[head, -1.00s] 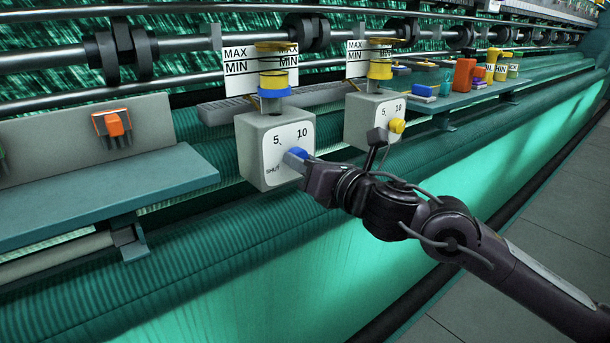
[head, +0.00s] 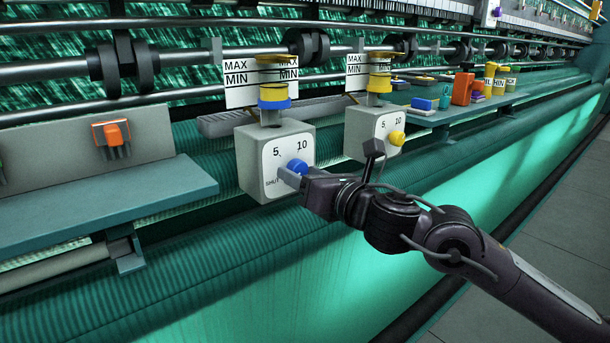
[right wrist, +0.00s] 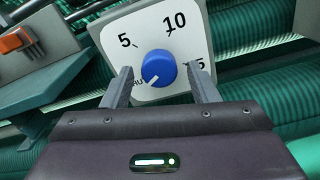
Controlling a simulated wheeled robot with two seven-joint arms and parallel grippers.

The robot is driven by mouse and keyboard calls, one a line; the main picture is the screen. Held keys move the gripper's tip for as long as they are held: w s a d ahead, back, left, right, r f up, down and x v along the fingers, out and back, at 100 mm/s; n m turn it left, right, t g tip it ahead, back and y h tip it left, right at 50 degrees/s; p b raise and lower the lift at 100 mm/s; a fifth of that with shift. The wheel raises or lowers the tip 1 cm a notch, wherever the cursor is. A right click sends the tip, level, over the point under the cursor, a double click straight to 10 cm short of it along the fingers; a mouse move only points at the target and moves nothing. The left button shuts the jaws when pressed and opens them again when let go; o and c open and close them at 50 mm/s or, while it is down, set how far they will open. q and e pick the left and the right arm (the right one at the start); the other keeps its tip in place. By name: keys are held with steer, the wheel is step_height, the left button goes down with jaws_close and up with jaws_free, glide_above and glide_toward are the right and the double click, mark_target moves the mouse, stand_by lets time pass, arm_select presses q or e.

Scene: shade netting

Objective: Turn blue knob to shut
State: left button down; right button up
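The blue knob (head: 297,167) sits on the white dial face of a grey box (head: 250,145), marked 5, 10 and SHUT. In the right wrist view the blue knob (right wrist: 158,67) has a white pointer line toward the lower left, at the SHUT label, which is partly hidden. My right gripper (head: 290,178) is in front of the dial. In the right wrist view its fingers (right wrist: 162,85) are spread wide on either side of the knob, with a gap on both sides. My left gripper is not in view.
A second grey box with a yellow knob (head: 397,138) stands to the right. A shelf (head: 130,205) with an orange switch (head: 112,133) above it is on the left. Rails and black rollers run behind. Small containers, including a red one (head: 462,88), stand at the right.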

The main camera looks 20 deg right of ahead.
steer(key=shift+s+d, duration=0.1)
arm_select(q)
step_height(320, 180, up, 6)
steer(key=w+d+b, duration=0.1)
steer(key=b, duration=0.1)
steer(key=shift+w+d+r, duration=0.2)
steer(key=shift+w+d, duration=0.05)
arm_select(e)
steer(key=v, duration=0.7)
steer(key=shift+s, duration=0.3)
steer(key=shift+r, duration=0.1)
